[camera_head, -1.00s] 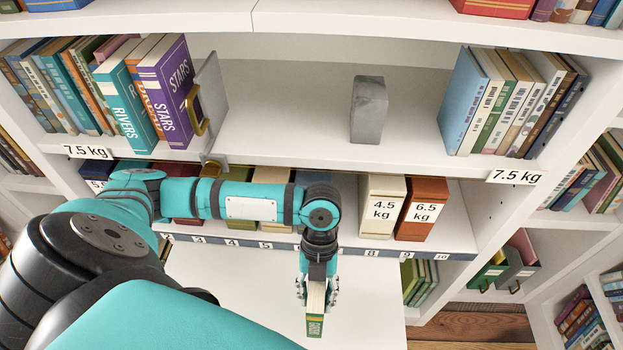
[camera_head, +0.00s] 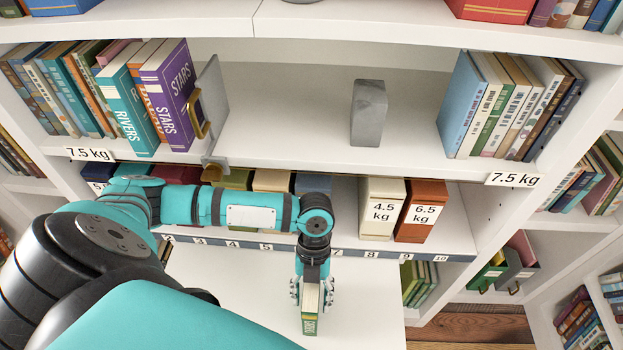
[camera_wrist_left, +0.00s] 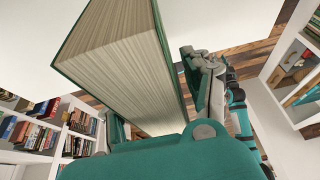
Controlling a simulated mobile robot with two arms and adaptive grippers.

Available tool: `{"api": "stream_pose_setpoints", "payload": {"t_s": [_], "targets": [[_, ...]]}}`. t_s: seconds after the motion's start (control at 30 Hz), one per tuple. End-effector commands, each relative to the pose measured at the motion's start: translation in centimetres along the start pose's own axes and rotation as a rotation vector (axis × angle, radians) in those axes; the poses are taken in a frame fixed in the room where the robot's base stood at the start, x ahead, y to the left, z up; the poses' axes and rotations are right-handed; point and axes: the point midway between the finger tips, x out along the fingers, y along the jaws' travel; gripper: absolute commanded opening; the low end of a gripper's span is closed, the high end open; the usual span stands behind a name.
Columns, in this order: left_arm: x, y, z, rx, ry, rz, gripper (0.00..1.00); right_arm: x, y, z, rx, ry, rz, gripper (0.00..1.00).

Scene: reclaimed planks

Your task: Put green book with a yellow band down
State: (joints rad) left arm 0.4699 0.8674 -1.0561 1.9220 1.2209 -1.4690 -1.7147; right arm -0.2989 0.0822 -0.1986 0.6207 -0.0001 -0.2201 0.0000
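The green book (camera_head: 309,325) is upright in my left gripper (camera_head: 311,292) in the head view, in front of the shelf unit and over the white surface. Its spine has pale lettering, and its top is pale. I cannot make out the yellow band clearly. In the left wrist view the book (camera_wrist_left: 125,60) is large, with cream pages and green cover edges between the fingers (camera_wrist_left: 160,110). The fingers are shut on its sides. I cannot tell whether its lower end touches the white surface. My right gripper is not in view.
The white surface (camera_head: 230,290) is bare left of the book. Behind it, a numbered low shelf holds a cream box (camera_head: 380,210) and a red-brown box (camera_head: 421,212). The shelf above has a grey block (camera_head: 368,112), books at both ends and free room between.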

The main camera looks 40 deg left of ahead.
Motion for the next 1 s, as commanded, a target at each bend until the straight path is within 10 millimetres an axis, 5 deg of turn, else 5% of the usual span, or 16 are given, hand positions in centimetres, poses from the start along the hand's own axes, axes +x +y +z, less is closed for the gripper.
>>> {"api": "stream_pose_setpoints", "payload": {"t_s": [0.37,1.0], "targets": [[-0.5,0.0,0.0,0.000,-0.002,-0.001,0.56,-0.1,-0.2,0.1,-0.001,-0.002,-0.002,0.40],[-11.5,0.0,0.0,0.000,-0.002,-0.001,0.56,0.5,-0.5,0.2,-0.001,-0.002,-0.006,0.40]]}}
